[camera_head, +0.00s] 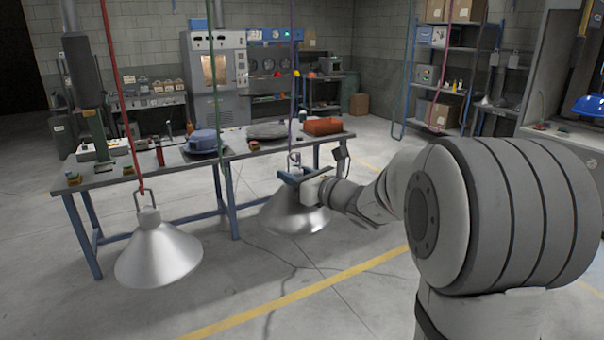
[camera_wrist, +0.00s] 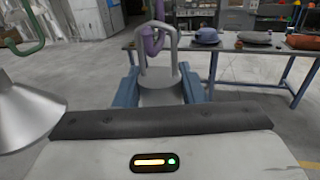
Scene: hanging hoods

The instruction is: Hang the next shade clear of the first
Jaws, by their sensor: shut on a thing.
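The first shade (camera_head: 158,255), a silver cone, hangs upright from a red cord's hook (camera_head: 142,190); its edge also shows at the left of the wrist view (camera_wrist: 22,112). A second silver shade (camera_head: 293,212) is to its right, apart from it. My gripper (camera_wrist: 160,90) is shut on this second shade, its blue fingers either side of the grey neck below the wire bail. A purple hook (camera_wrist: 152,40) is at the top of the bail; I cannot tell whether it bears the shade. My gripper also shows in the head view (camera_head: 292,178).
A green cord (camera_head: 216,90) hangs between the two shades, its empty hook (camera_wrist: 28,45) at upper left in the wrist view. A workbench (camera_head: 160,178) with a blue shade, tray and tools stands behind. Open floor lies in front.

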